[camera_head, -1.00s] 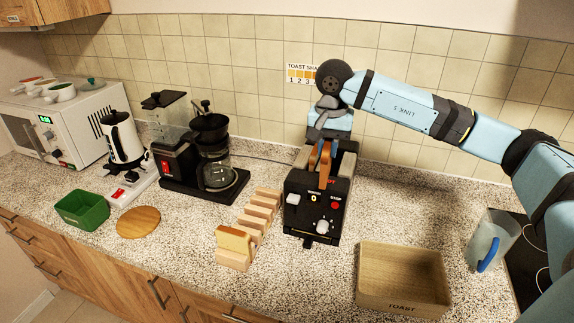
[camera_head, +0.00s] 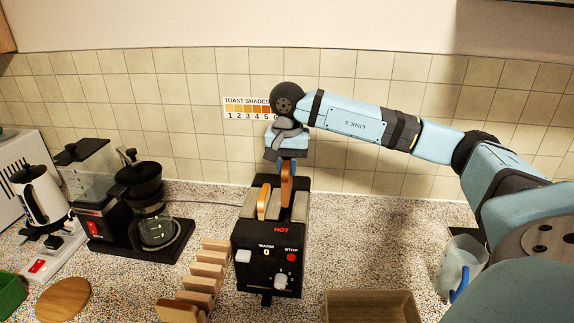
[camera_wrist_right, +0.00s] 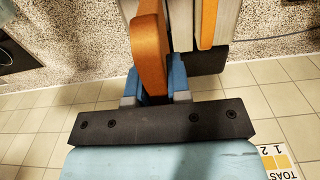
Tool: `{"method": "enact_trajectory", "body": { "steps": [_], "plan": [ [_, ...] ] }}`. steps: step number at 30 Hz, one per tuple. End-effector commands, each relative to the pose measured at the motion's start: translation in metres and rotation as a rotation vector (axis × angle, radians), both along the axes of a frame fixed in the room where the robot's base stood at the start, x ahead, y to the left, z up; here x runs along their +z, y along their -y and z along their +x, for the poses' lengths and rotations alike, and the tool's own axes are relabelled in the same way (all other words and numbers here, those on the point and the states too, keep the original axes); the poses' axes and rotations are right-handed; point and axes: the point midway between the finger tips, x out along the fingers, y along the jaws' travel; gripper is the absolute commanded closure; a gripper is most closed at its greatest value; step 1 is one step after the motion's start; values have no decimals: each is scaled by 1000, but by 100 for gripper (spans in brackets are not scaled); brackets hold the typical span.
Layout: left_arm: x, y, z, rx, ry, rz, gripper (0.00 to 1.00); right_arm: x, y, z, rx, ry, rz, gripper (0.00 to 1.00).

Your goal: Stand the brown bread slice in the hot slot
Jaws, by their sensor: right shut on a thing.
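The brown bread slice (camera_head: 287,185) is held upright by my right gripper (camera_head: 287,163), which is shut on it; the wrist view shows the slice (camera_wrist_right: 151,50) between the blue fingers (camera_wrist_right: 157,88). The black toaster (camera_head: 268,258) has two slots and a red HOT label on the right of its front. The slice is over the right, hot-side slot, its lower edge near the toaster top; I cannot tell whether it has entered. A lighter slice (camera_head: 264,203) stands in the left slot, also showing in the wrist view (camera_wrist_right: 208,22). My left gripper is out of view.
A wooden rack (camera_head: 205,270) stands left of the toaster, with a bread slice (camera_head: 178,311) at its front. A wooden box (camera_head: 372,305) and a glass jug (camera_head: 463,262) are at right. A coffee maker (camera_head: 150,215) stands at left. The tiled wall is behind.

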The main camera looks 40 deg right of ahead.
Motion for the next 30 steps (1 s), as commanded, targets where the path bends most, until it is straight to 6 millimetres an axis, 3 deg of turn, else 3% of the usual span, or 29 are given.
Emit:
{"method": "enact_trajectory", "body": {
  "steps": [21, 30],
  "plan": [
    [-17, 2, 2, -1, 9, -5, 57, -45, 0, 0, 0, 0, 0, 94],
    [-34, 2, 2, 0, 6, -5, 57, -64, 0, 0, 0, -1, 1, 94]
  ]
}}
